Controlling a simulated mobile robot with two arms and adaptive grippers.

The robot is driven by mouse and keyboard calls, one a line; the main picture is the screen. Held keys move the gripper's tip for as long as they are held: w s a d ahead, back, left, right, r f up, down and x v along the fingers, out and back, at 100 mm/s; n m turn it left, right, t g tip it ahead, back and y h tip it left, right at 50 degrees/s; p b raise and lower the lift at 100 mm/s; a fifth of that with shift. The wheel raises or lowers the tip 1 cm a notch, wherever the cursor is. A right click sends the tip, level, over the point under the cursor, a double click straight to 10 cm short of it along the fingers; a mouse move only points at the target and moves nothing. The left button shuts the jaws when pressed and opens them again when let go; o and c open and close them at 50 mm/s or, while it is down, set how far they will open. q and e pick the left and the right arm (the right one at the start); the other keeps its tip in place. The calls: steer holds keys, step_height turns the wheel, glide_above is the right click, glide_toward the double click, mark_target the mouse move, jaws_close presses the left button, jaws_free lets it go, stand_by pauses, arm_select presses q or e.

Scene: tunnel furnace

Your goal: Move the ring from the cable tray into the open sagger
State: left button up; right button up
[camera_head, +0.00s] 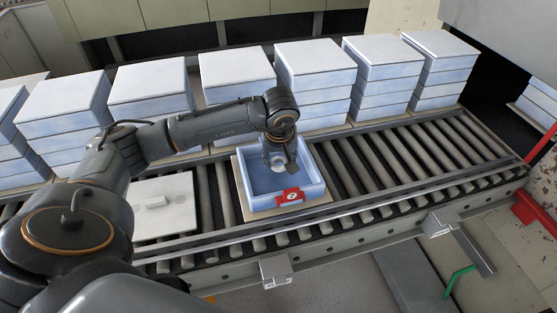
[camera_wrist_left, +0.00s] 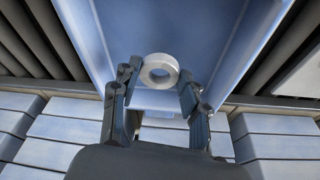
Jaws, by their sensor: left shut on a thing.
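The open sagger (camera_head: 262,203) is a blue, box-shaped tray with a red tag on its front side. It sits on the roller conveyor in the middle of the head view. My left gripper (camera_head: 279,160) reaches down into it from above. It is shut on the ring (camera_wrist_left: 159,70), a thick white ring between the two fingertips (camera_wrist_left: 156,82) in the left wrist view. The blue sagger walls (camera_wrist_left: 228,45) surround it there. In the head view the ring (camera_head: 276,161) is small and partly hidden by the fingers. I cannot make out the cable tray. My right gripper is not in view.
Stacks of closed blue saggers (camera_head: 313,83) line the conveyor's far side, close behind my left arm. A flat white plate (camera_head: 178,214) with a small raised block lies left of the open sagger. The rollers (camera_head: 420,150) to the right are clear.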

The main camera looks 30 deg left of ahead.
mark_target(278, 177)
arm_select(q)
steer(key=shift+s+f+b, duration=0.1)
steer(key=shift+f+b, duration=1.15)
steer(key=shift+f, duration=0.1)
steer(key=shift+f+b, duration=0.4)
steer(key=shift+b, duration=0.05)
steer(key=o, duration=1.2)
steer(key=shift+r, duration=0.2)
steer(key=v, duration=1.1)
steer(key=shift+s+r, duration=0.15)
steer(key=shift+r, duration=0.2)
